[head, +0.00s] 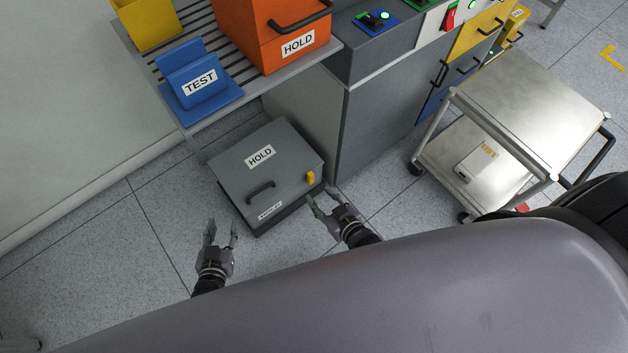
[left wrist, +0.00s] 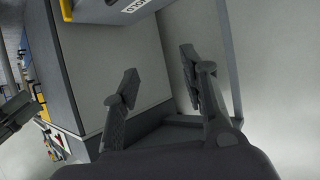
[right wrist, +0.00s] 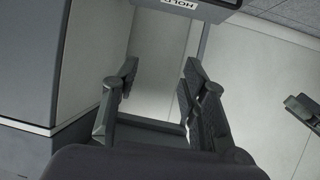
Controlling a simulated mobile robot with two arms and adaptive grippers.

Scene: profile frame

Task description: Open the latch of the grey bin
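The grey bin (head: 232,172) stands on the floor with its lid closed. Its lid bears a HOLD label and a dark handle (head: 260,188). A yellow latch (head: 310,177) sits at the bin's right front edge. My right gripper (head: 321,197) is open just in front of the latch, seemingly apart from it. My left gripper (head: 221,229) is open and empty, to the left of the bin's front. The spread fingers also show in the left wrist view (left wrist: 158,72) and the right wrist view (right wrist: 158,72). The latch is not clearly seen in the right wrist view.
A slatted shelf (head: 335,45) with an orange HOLD bin (head: 262,35) and a blue TEST holder (head: 195,75) overhangs behind the grey bin. A grey cabinet (head: 380,120) stands close at its right. A metal trolley (head: 525,95) is further right. Floor at left is clear.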

